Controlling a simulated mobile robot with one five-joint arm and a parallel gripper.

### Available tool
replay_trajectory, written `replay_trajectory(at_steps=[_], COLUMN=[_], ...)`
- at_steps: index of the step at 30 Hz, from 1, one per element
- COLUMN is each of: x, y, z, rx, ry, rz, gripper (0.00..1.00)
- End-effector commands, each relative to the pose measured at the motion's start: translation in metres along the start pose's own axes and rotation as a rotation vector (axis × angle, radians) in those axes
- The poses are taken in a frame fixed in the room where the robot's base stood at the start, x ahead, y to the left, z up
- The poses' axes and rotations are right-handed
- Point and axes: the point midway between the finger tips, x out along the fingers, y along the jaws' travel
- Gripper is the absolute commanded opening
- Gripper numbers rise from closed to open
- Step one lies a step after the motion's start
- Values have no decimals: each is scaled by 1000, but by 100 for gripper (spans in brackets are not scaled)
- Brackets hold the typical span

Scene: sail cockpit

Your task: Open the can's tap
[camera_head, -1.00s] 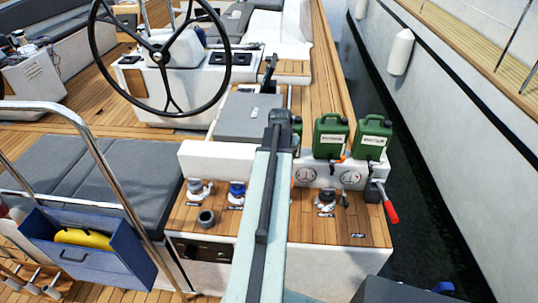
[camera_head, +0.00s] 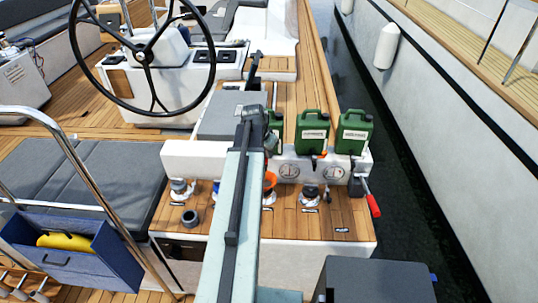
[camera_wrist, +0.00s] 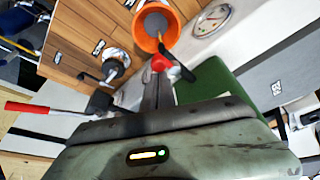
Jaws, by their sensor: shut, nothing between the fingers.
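Three green cans stand in a row on the white ledge. The left can (camera_head: 274,137) is partly hidden by my arm; the middle can (camera_head: 312,130) and right can (camera_head: 354,132) show clearly. In the wrist view a green can (camera_wrist: 213,78) fills the space right of my fingers. A small red tap part (camera_wrist: 160,62) with a black lever (camera_wrist: 178,62) shows right at my fingertips. My gripper (camera_wrist: 157,80) is shut and empty; I cannot tell if it touches the tap. In the head view my gripper (camera_head: 258,115) is beside the left can.
An orange funnel (camera_wrist: 158,27) is just beyond the tap, over the wooden counter (camera_head: 340,212). A red-handled lever (camera_head: 373,205) sticks out at the right end. A steering wheel (camera_head: 147,57) stands behind.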

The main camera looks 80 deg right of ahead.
Motion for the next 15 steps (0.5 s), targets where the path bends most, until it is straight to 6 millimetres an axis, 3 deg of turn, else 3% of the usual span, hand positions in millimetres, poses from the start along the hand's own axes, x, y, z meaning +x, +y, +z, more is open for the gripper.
replay_trajectory(at_steps=[15], x=[1], y=[1], z=[-4], rx=[2], ry=[0], rz=[0], gripper=[0])
